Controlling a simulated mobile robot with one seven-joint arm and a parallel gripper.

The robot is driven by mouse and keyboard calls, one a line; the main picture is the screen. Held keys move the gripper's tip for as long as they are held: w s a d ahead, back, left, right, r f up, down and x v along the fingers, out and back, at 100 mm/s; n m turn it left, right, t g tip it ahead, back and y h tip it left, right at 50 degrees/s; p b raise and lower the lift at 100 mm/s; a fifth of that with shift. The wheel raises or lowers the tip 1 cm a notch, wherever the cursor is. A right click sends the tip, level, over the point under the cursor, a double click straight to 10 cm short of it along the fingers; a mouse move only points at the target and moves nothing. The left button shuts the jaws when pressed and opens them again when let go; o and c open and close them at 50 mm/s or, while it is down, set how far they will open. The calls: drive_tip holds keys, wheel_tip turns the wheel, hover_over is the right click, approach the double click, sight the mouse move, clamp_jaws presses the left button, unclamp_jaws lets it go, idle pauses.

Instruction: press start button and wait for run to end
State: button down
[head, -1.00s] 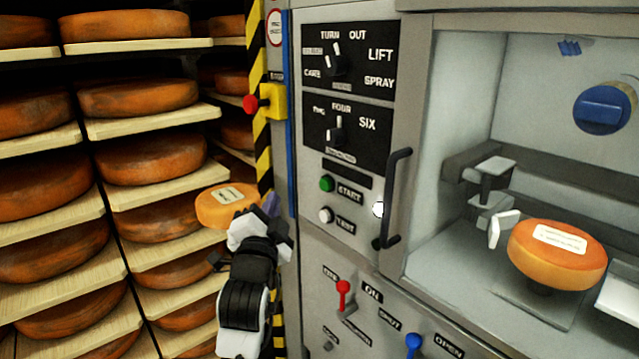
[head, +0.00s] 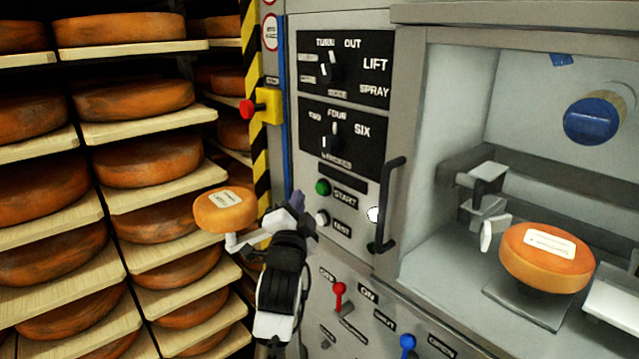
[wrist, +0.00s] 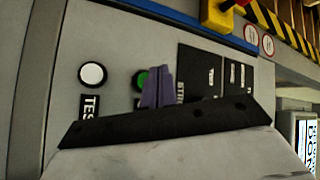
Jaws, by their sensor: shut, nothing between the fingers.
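The green start button (head: 323,187) sits on the grey machine panel beside its START label (head: 345,199). In the wrist view the green button (wrist: 141,80) is partly hidden behind my fingers. My gripper (head: 297,203) is shut and empty, just left of and below the start button in the head view. Its purple fingertips (wrist: 157,88) overlap the button's right edge in the wrist view; I cannot tell whether they touch it. The white test button (head: 322,217) is below the start button and also shows in the wrist view (wrist: 92,74).
A red emergency button on a yellow box (head: 268,106) is up and left. A black door handle (head: 390,205) stands out to the right. A cheese wheel (head: 547,257) sits inside the open-looking chamber. Cheese racks (head: 150,129) fill the left. A red lever (head: 339,296) is below.

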sight(321, 189)
drive_tip(key=shift+w+d, duration=0.85)
drive_tip(key=shift+d, duration=0.25)
drive_tip(key=shift+d, duration=0.1)
idle(1.2)
drive_tip(key=shift+w+d, duration=0.25)
